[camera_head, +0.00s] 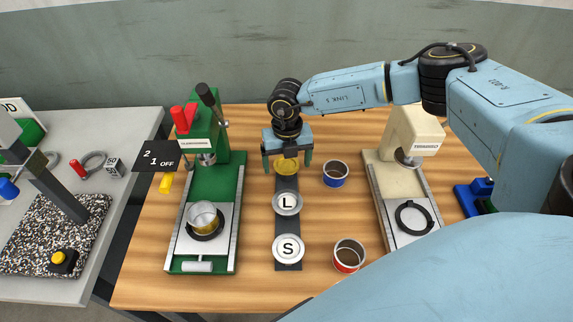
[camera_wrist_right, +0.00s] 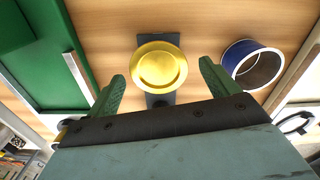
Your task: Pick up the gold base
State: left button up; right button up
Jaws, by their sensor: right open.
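The gold base (camera_head: 287,166) is a round, shallow gold disc at the far end of a dark strip (camera_head: 288,235) on the wooden table. In the right wrist view the gold base (camera_wrist_right: 159,65) lies ahead of and between the fingers. My right gripper (camera_head: 287,165) is open over it, with green fingers on either side. In the wrist view the right gripper (camera_wrist_right: 160,75) holds nothing, and I see no contact between its fingers and the base. My left gripper is not in view.
Silver discs marked L (camera_head: 287,203) and S (camera_head: 288,249) sit nearer on the strip. A blue can (camera_head: 335,174) and a red can (camera_head: 348,256) stand to its right. A green press (camera_head: 229,190) is on the left, a cream press (camera_head: 383,188) on the right.

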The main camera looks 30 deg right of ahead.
jog(key=c, duration=1.1)
jog(key=shift+o, duration=0.2)
